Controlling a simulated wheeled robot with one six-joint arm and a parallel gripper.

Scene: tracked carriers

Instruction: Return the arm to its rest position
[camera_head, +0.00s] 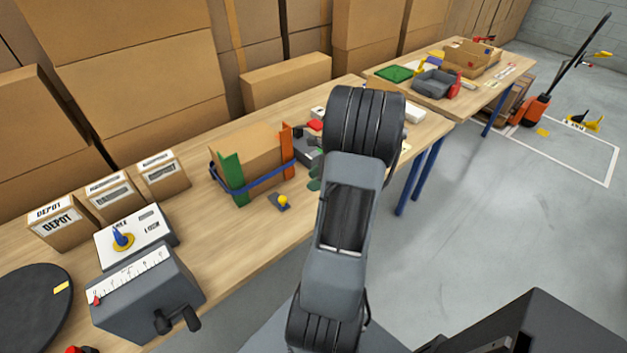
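My arm rises from the bottom middle of the head view, grey with black ribbed joints, and reaches up in front of the long wooden table (240,245). Its upper black joint is near the table's right end and covers part of what stands there. My gripper cannot be made out; it is out of sight, perhaps behind the arm. Whether it holds anything does not show.
On the table are a cardboard piece with green and orange corners (250,155), a grey box with a scale (150,295), small depot boxes (60,222) and a black disc (35,305). A second table (400,90) stands behind. Floor at right (510,230) is clear.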

